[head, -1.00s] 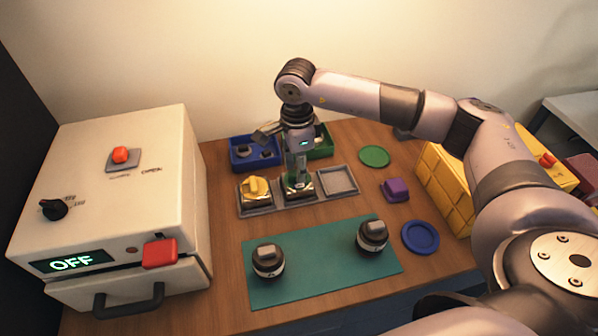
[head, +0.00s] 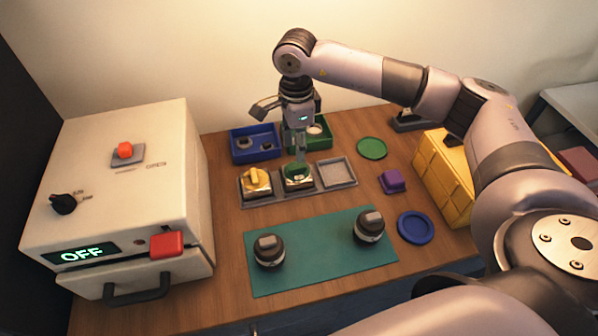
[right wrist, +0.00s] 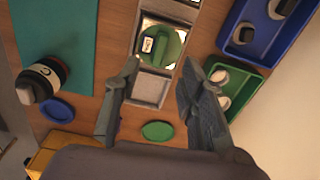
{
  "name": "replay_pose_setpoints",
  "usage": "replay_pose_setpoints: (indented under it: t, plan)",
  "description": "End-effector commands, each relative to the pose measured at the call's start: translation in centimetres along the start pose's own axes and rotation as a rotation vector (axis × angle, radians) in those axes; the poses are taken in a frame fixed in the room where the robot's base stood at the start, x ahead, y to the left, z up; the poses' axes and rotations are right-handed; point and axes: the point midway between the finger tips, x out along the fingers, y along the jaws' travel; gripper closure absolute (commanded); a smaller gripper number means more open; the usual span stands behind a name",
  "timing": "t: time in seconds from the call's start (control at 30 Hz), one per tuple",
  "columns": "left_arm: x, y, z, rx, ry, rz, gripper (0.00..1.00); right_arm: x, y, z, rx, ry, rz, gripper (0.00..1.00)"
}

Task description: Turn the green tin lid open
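The green tin (head: 296,178) with its round green lid sits in the middle compartment of the grey tray (head: 326,188). The lid (right wrist: 168,46) also shows in the right wrist view, with a raised grip and a small pale mark at its left side. My right gripper (head: 300,157) points down just above the tin. In the right wrist view its two fingers (right wrist: 161,66) are spread apart with nothing between them, and the lid lies beyond the tips. My left gripper is not in view.
A yellow-lidded tin (head: 257,181) fills the tray's left compartment; the right one is empty. Blue (head: 241,158) and green (head: 322,146) bins stand behind.

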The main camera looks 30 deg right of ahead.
Motion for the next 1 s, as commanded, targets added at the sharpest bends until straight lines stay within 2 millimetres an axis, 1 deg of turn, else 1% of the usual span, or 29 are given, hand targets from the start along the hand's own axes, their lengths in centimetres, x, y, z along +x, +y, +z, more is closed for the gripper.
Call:
replay_pose_setpoints:
  t: [0.43,0.53,0.67,1.0]
  plan:
    - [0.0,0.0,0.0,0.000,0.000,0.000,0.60,0.0,0.0,0.0,0.000,0.000,0.000,0.63]
    - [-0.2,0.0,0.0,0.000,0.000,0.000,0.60,-0.3,0.0,0.0,0.000,0.000,0.000,0.63]
    - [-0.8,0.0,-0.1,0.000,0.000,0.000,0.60,-1.4,0.0,0.0,0.000,0.000,-0.001,0.63]
    - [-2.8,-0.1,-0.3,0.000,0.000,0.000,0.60,-4.8,0.0,0.0,0.000,0.000,-0.001,0.63]
